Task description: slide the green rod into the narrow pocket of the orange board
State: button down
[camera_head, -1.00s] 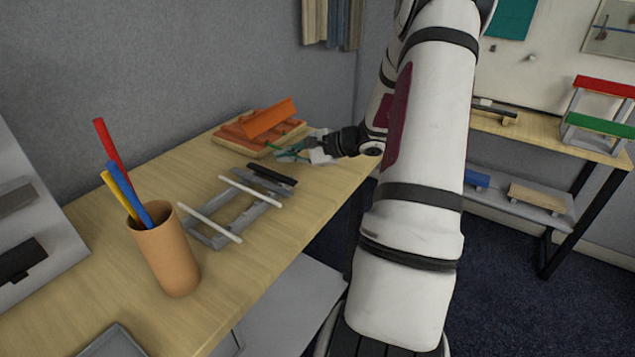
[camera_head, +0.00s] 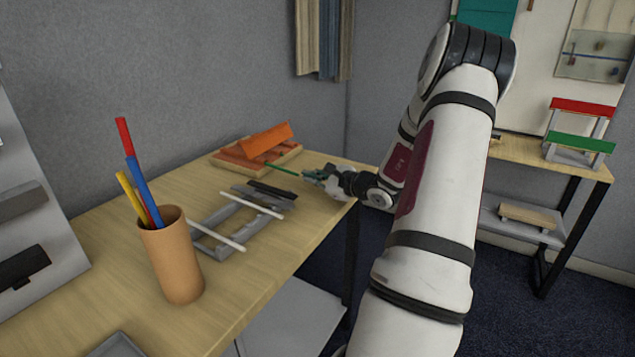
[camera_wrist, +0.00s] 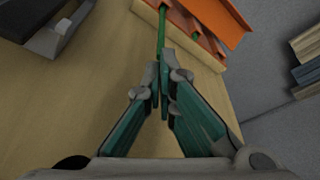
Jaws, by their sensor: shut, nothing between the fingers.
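The orange board (camera_head: 232,157) sits on a pale wooden base at the far end of the table, with a raised orange slanted panel on top. The green rod (camera_head: 284,169) sticks out from the board's front edge toward my gripper (camera_head: 310,175). In the wrist view the rod (camera_wrist: 161,30) runs from the board (camera_wrist: 210,8) down to the fingertips (camera_wrist: 164,80). My gripper is shut with nothing held, its tips at or just beside the rod's near end. The rod's far end is hidden, so I cannot tell how it sits in the pocket.
A grey rack (camera_head: 213,217) with white rods and a black piece stands nearer on the table. A tan cup (camera_head: 172,262) holds red, blue and yellow rods. The table's right edge is close to my gripper. A grey wall stands behind the board.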

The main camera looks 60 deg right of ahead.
aim_at(282, 170)
jog(key=shift+x, duration=1)
jog(key=shift+w+b, duration=0.35)
jog(key=shift+w+a+b, duration=0.2)
jog(key=shift+w+b, duration=1.25)
jog(key=shift+w, duration=1.25)
jog(key=shift+w+a+b, duration=0.2)
jog(key=shift+w+b, duration=1.25)
jog(key=shift+w, duration=1.25)
dwell(0.3)
jog(key=shift+s+d, duration=0.1)
jog(key=shift+s, duration=1.45)
jog(key=v, duration=1.2)
jog(key=shift+w, duration=0.1)
